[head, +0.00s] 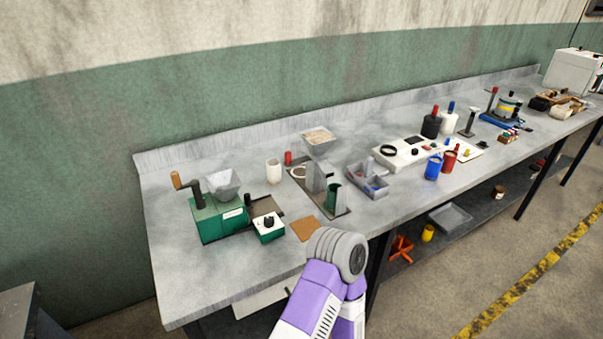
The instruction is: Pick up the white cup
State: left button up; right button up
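The white cup (273,174) stands upright on the grey workbench (190,270). It is left of the middle of the head view, between a green machine with a grey hopper (220,217) and a grey stand with a filled hopper (320,143). Nothing touches the cup from my side. A purple and white link of my arm with a grey rounded joint comes in from the bottom, at the bench's front edge. Neither gripper shows in the head view.
A small red cylinder (288,158) stands just behind and right of the cup. A brown square mat (305,228) lies near the front edge. A grey compartment tray (368,182) is to the right. The bench's left end and back left are clear.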

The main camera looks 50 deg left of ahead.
aim_at(273, 165)
jog(key=i, duration=0.5)
jog(key=u, duration=2.75)
